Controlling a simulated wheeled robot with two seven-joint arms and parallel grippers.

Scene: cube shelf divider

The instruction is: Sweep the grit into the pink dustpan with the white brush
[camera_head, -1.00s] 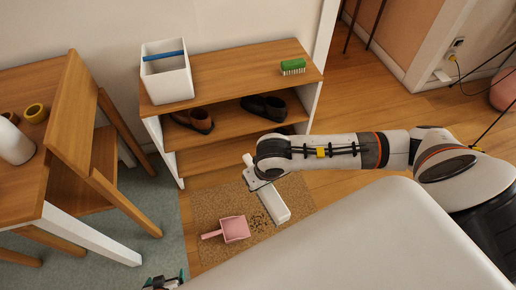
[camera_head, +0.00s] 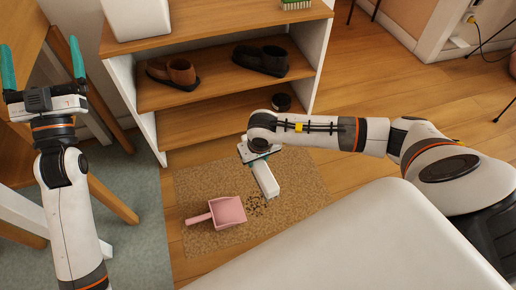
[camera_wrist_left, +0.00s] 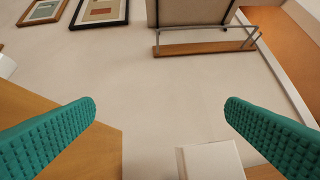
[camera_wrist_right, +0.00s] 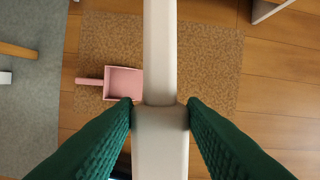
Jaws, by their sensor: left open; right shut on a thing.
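The pink dustpan (camera_head: 229,211) lies on the brown mat, its handle pointing left; it also shows in the right wrist view (camera_wrist_right: 123,82). The dark grit (camera_head: 257,207) is scattered on the mat just right of the dustpan, by the lower end of the white brush (camera_head: 266,181). My right gripper (camera_head: 258,154) is shut on the white brush (camera_wrist_right: 160,50), which hides the grit in the right wrist view. My left gripper (camera_head: 42,62) is open and empty, raised at the left; its teal fingers are wide apart in the left wrist view (camera_wrist_left: 160,105).
A wooden shelf (camera_head: 205,126) with brown shoes (camera_head: 172,73) and dark shoes (camera_head: 262,60) stands behind the mat (camera_head: 300,195). A white box (camera_head: 136,18) and a green brush (camera_head: 297,4) are on top. A wooden chair (camera_head: 112,200) is near my left arm.

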